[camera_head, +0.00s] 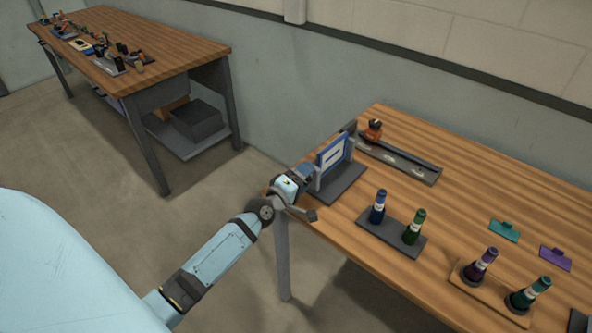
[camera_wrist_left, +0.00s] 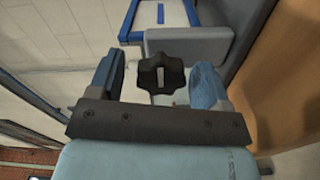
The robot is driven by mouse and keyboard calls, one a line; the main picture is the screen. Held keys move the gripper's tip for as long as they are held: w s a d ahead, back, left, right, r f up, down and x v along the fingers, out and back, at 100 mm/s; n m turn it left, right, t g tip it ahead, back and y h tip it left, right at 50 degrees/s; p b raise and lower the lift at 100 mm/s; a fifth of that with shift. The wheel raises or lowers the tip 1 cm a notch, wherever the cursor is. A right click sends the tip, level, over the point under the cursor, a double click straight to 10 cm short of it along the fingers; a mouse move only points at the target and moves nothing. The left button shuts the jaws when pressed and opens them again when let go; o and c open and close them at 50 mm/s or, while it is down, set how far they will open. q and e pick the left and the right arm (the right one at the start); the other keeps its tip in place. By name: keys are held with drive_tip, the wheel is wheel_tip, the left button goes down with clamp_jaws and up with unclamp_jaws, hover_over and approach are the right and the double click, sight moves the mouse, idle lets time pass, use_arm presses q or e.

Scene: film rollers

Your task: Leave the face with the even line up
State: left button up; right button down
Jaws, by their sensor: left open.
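A blue-framed panel (camera_head: 333,154) with a white face and a short dark line stands upright between grey posts on a dark base (camera_head: 342,187), at the left end of the near table. My left gripper (camera_head: 304,174) is at its left side. In the left wrist view, the gripper's blue fingers (camera_wrist_left: 158,82) are apart, with a black lobed knob (camera_wrist_left: 149,73) between them. The knob bears a pale line mark. A grey block and part of the panel (camera_wrist_left: 127,18) show beyond it. Whether the fingers touch the knob is unclear. My right gripper is out of view.
A dark rack holds a blue bottle (camera_head: 378,207) and a green bottle (camera_head: 414,227). A long grey tray (camera_head: 410,167) and orange-topped object (camera_head: 373,131) are behind. Another workbench (camera_head: 150,50) stands far left.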

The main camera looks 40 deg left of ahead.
use_arm(q)
drive_tip(key=s+a+b, duration=0.1)
drive_tip(key=s, duration=1.2)
drive_tip(key=shift+s, duration=0.3)
